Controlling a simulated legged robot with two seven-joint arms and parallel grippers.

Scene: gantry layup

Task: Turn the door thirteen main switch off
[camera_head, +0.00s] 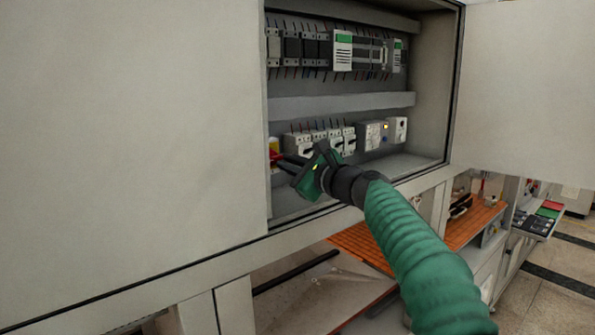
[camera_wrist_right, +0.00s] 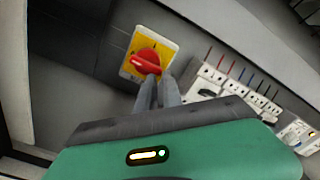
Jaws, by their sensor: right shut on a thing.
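The main switch is a red rotary knob (camera_wrist_right: 146,62) on a yellow plate (camera_wrist_right: 168,48). In the right wrist view it sits on the grey back wall of the cabinet. In the head view the red and yellow switch (camera_head: 274,147) shows at the lower left of the opening, partly cut off by the cabinet's left panel. My right gripper (camera_head: 281,160) reaches into the cabinet. In the wrist view its fingers (camera_wrist_right: 157,84) are close together at the knob's lower edge, shut on the red knob. The fingertips are partly hidden against it. My left gripper is not in view.
White circuit breakers (camera_head: 322,137) with wires stand right of the switch. A module with a lit orange lamp (camera_head: 385,127) is farther right. The cabinet door (camera_head: 525,85) stands open at the right. A left panel (camera_head: 130,120) borders the opening. An orange slatted surface (camera_head: 470,222) lies below.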

